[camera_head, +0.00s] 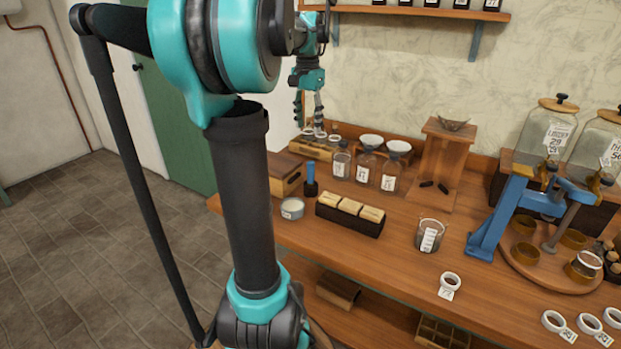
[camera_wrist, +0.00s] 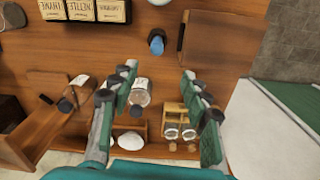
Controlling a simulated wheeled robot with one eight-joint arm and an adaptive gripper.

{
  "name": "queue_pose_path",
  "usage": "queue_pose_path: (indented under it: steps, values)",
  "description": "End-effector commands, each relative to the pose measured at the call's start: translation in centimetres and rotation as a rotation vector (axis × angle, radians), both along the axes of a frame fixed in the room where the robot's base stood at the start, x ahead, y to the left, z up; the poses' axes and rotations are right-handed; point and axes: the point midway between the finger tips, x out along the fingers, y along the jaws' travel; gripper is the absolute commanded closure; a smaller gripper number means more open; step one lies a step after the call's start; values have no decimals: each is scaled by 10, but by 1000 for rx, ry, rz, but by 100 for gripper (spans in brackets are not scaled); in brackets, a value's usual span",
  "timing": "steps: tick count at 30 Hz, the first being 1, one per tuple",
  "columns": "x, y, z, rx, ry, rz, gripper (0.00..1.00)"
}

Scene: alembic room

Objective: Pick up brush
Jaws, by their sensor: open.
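The likely brush (camera_head: 310,178) is a small upright thing with a blue top and a dark lower part, standing on the wooden bench. In the wrist view it shows from above as a blue top (camera_wrist: 157,42) beyond the fingertips. My gripper (camera_head: 309,122) hangs above the back of the bench, higher than the brush and apart from it. In the wrist view my gripper (camera_wrist: 158,75) has its two fingers wide apart with nothing held between them. Bristles cannot be made out.
A wooden box (camera_head: 284,172) stands left of the brush, a round tin (camera_head: 292,208) in front, and a block of labelled packets (camera_head: 350,214) to the right. Labelled jars (camera_head: 341,162) and a small rack (camera_head: 312,149) stand behind. The bench's middle front has clear room.

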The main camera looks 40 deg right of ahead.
Motion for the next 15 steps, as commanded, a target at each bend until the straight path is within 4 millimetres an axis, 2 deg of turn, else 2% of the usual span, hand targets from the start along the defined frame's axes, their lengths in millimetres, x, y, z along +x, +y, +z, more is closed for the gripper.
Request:
queue_pose_path:
  steps: [2,5,15]
  values:
    - [-4,-6,2,4,4,-22,53]
    - [-5,-7,-6,6,5,-27,53]
    - [-5,-6,-73,5,5,-24,53]
